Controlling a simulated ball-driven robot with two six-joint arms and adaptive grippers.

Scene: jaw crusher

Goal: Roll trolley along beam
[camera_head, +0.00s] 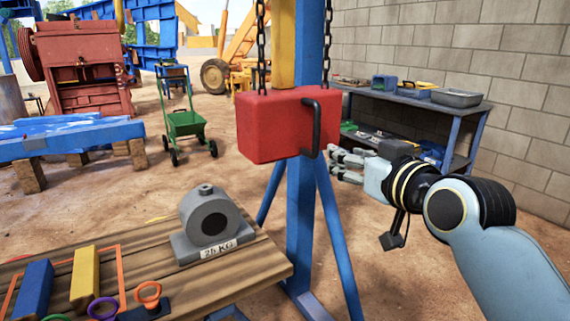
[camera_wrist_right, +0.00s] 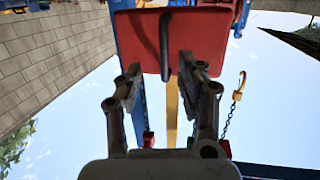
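A red block (camera_head: 275,125) hangs on two dark chains (camera_head: 261,45) in front of a blue post. Their upper ends, any trolley and the beam it runs on are out of the head view. A black bar handle (camera_head: 312,128) is on the block's right side. My right gripper (camera_head: 335,163) is just right of the handle, fingers spread and empty. In the right wrist view the open fingers (camera_wrist_right: 160,70) point at the red block (camera_wrist_right: 200,40), with the handle (camera_wrist_right: 166,45) lined up between them. I cannot tell whether they touch it. My left gripper is not in view.
A wooden bench (camera_head: 130,260) with a grey 25 KG weight (camera_head: 210,225) stands at front left. The blue post (camera_head: 301,220) and its braces stand behind the block. A blue shelf (camera_head: 420,105) stands by the wall. In the wrist view a yellow hook (camera_wrist_right: 239,85) hangs on a chain.

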